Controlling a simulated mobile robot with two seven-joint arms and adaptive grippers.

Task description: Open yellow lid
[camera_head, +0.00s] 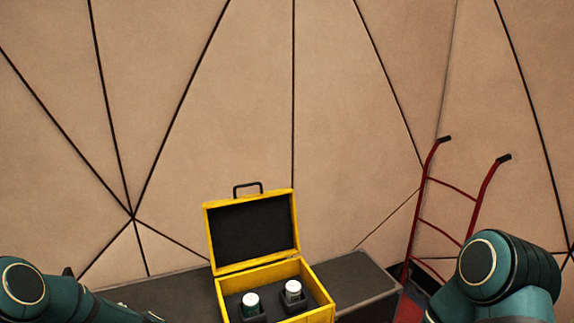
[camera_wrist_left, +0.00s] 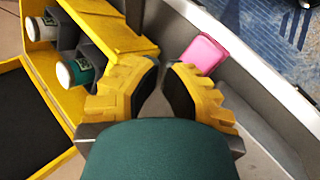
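The yellow lid (camera_head: 250,199) stands raised at the back of the yellow box (camera_head: 321,313), its black inner face turned toward me and a dark handle on its top edge. In the left wrist view the lid's yellow rim (camera_wrist_left: 57,118) and black lining show at the lower left, beside the box (camera_wrist_left: 112,36). My left gripper (camera_wrist_left: 168,66) has yellow fingers spread apart with nothing seen between them. It is beside the box, and I cannot tell if it touches it. My right gripper is out of view; only my right arm shows.
Two white-capped cans, one green (camera_head: 251,304) and one grey (camera_head: 293,291), sit in the box. The box stands on a grey surface (camera_head: 352,280). A pink object (camera_wrist_left: 203,54) lies near the gripper. A red hand truck (camera_head: 423,212) leans at the right wall.

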